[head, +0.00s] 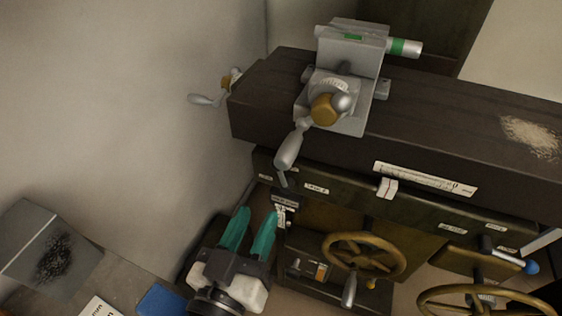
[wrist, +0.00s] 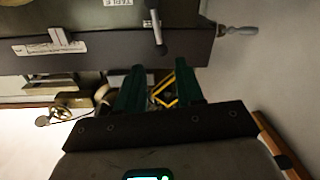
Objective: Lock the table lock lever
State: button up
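A short grey lever (head: 282,179) on the machine's front, just below the table's left end, appears to be the table lock lever. In the head view, the crank handle above partly overlaps it. In the wrist view, the grey lever (wrist: 156,32) hangs across the dark table edge, beside a partly cropped label. My gripper (head: 250,222) has two teal fingers, spread apart with nothing between them. It is below and left of the lever, not touching it. The wrist view also shows the open fingers (wrist: 160,82), with the lever beyond them.
The long dark table (head: 470,110) carries a grey vise-like fixture (head: 345,85) with a crank handle (head: 290,150). A brass handwheel (head: 365,254) stands right of my gripper. A blue-knobbed lever (head: 515,262) is far right. A pale wall (head: 120,110) bounds the left.

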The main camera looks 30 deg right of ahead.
aim_at(278, 172)
jog(key=p+x, duration=0.2)
jog(key=x, duration=0.8)
jog(key=shift+w+d, duration=0.1)
jog(key=shift+d, duration=0.1)
jog(key=shift+c, duration=0.4)
grip_shut()
